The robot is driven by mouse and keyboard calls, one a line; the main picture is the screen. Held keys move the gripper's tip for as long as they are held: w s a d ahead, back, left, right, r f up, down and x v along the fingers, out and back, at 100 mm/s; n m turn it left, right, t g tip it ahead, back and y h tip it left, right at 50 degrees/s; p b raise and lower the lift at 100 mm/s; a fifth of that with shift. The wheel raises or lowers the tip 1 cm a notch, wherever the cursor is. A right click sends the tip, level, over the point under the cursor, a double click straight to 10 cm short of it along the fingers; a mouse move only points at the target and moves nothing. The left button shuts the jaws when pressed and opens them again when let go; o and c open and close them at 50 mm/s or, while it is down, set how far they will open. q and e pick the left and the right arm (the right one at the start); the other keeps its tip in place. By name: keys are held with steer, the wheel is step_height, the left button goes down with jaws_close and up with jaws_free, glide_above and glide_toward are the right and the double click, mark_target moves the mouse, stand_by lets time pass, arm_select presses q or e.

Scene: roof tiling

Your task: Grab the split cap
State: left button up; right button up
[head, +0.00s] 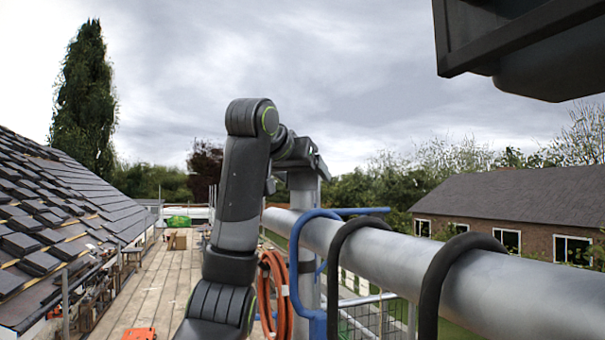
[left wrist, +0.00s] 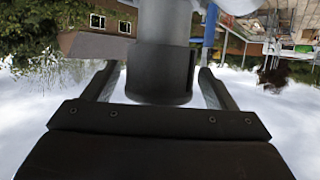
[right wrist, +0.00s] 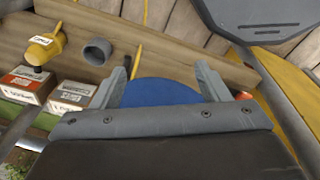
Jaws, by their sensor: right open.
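The split cap (left wrist: 160,72) is a dark sleeve with a slit on one side, on the end of a grey post that also shows in the head view (head: 302,205). In the left wrist view it stands between the fingers of my left gripper (left wrist: 158,88). The gripper is open, with a narrow gap showing on each side of the cap. In the head view my left gripper (head: 312,160) is at the top of the post and the cap cannot be made out there. My right gripper (right wrist: 165,85) is open, with a blue round thing (right wrist: 158,93) behind its fingers.
A thick grey rail (head: 510,290) with dark hoops and a blue hook (head: 300,265) runs right of the post. Orange hose (head: 275,290) hangs beside it. In the right wrist view are a yellow labelled tool (right wrist: 45,48), a grey ring (right wrist: 97,50) and boxes (right wrist: 72,95).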

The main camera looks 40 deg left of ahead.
arm_select(q)
steer(key=c, duration=0.8)
steer(key=shift+r, duration=0.1)
steer(key=shift+c, duration=0.2)
steer(key=shift+r, duration=4.95)
